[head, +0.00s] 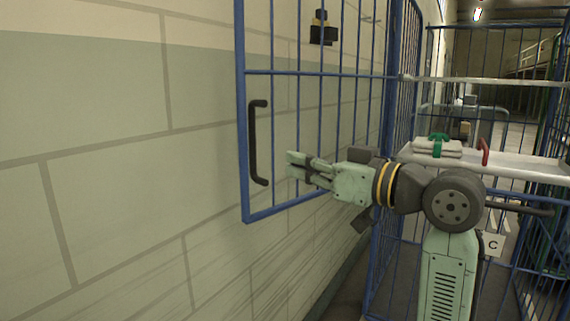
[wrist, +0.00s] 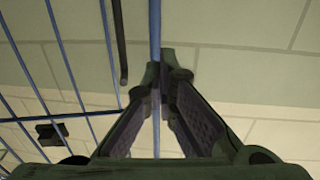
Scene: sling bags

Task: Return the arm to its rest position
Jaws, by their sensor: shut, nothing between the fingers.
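My gripper (head: 292,165) is light green and grey. In the head view it is stretched out to the left, in front of the blue barred door (head: 243,130). Its fingertips are just right of the door's black handle (head: 258,142) and look apart from it. In the wrist view the fingers of my gripper (wrist: 164,68) meet at their tips with nothing between them. A blue bar (wrist: 155,30) of the door runs behind the fingertips. The handle (wrist: 120,45) shows to their left there. Whether the fingers touch the door is not clear.
The door stands open against a block wall (head: 100,170). Right of it is a blue cage (head: 400,120) with a white shelf (head: 530,165). A folded white bundle with a green strap (head: 438,147) and a red handle (head: 484,152) are on the shelf. A label C (head: 493,245) hangs below.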

